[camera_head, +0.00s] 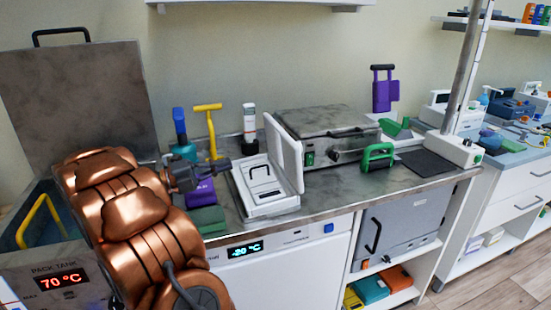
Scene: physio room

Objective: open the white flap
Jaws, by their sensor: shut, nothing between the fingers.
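The white flap (284,152) stands raised, close to upright, along the right side of a shallow white case (268,211) on the counter. The case is uncovered, and a panel with a black handle (261,170) shows inside it. My copper-coloured arm comes in from the lower left. My dark gripper (222,165) is at the left of the case, its fingers pointing right toward it. It is shut and holds nothing. It appears apart from the flap. Whether the fingertips touch the case's left edge is hard to tell.
A purple item (201,193) and a green block (207,221) are below my gripper. A yellow-handled tool (211,130), teal bottle (183,149) and white bottle (249,130) stand behind. A metal hot plate (325,122) and green-handled item (378,157) are right of the flap. An open tank (40,262) is left.

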